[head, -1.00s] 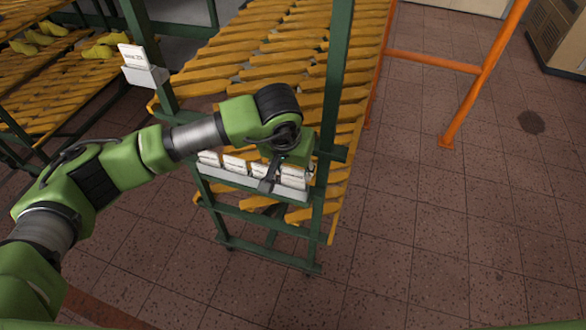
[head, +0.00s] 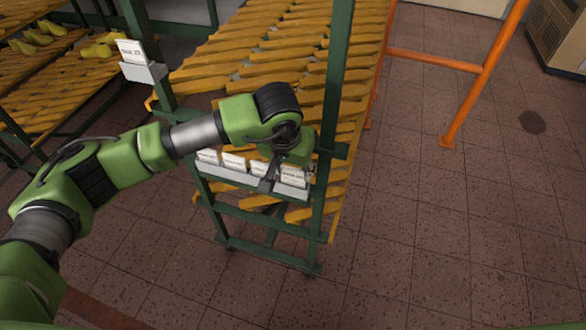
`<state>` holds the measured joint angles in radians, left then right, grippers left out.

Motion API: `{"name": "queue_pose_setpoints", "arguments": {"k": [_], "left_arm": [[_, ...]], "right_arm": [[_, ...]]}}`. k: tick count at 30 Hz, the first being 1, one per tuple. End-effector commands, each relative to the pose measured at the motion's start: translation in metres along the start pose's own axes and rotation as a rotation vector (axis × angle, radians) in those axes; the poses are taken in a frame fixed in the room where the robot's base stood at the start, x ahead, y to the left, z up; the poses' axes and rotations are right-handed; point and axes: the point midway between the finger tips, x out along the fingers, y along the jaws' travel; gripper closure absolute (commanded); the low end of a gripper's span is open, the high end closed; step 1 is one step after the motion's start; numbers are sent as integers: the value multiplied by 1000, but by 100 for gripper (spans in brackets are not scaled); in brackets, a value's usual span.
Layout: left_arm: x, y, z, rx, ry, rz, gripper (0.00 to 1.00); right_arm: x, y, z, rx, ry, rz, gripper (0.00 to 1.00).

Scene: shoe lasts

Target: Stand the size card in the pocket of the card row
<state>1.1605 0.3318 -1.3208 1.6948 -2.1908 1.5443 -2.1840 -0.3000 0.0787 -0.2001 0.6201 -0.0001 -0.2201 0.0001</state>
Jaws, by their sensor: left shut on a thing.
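The card row (head: 225,174) is a pale grey rail of pockets fixed across the front of a green rack. Several white cards stand in it, one of them a card (head: 234,162) left of my gripper. My left gripper (head: 277,183) reaches down over the right part of the row and is shut on a white size card (head: 294,175) at the row's right end. The gripper and arm partly hide the card and its pocket, so I cannot tell how deep the card sits. My right gripper is not in view.
The green rack (head: 340,70) holds yellow slatted shelves (head: 285,60) behind the row. A separate grey holder with a white card (head: 131,53) is on the left post. An orange frame (head: 485,70) stands at right.

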Motion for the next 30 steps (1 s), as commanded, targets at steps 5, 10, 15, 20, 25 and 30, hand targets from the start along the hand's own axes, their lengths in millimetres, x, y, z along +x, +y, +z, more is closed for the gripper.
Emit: {"name": "queue_pose_setpoints", "arguments": {"k": [5, 10, 15, 20, 25, 30], "left_arm": [[4, 0, 1, 0, 0, 0, 78], [3, 0, 1, 0, 0, 0, 78], [3, 0, 1, 0, 0, 0, 38], [4, -1, 1, -1, -1, -2, 38], [4, -2, 2, -2, -3, -3, 25], [5, -2, 2, -2, -3, -4, 25]], "right_arm": [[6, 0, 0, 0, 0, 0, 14], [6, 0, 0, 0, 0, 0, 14], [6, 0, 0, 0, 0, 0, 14], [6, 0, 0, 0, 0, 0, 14], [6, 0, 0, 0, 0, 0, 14], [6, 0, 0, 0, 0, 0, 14]]}}
